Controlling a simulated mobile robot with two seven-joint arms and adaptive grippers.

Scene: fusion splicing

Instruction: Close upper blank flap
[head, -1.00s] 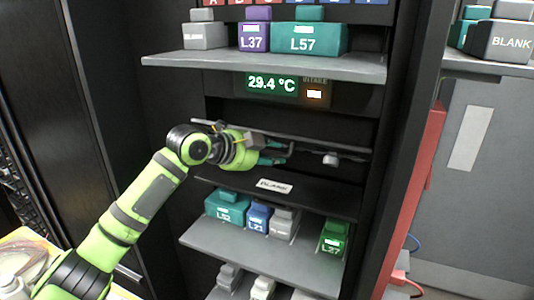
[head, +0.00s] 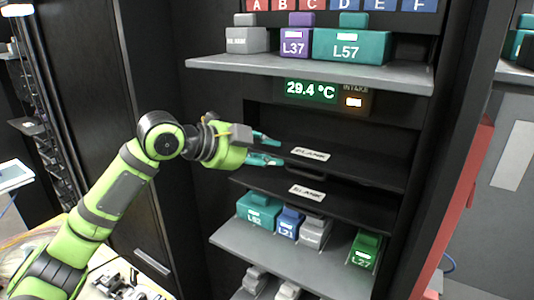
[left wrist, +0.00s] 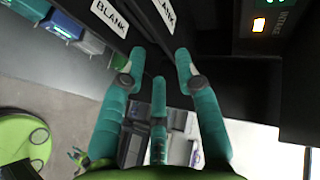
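The upper blank flap (head: 345,165) is a black panel with a white BLANK label, below the temperature display in the head view. It lies at a slant, and a dark bar-like handle shows near its lower edge. The lower blank flap (head: 345,202), with its own BLANK label, is just beneath. My left gripper (head: 272,149) is open and empty at the left end of the upper flap, its teal fingers apart. I cannot tell whether they touch it. In the left wrist view, the open fingers (left wrist: 154,85) point toward the two labelled panels. My right gripper is out of view.
A grey shelf (head: 235,64) with labelled blocks juts out above the display (head: 311,91). Another grey shelf (head: 265,256) with teal, blue, grey and green blocks is below the flaps. A red panel edge (head: 462,200) stands at right.

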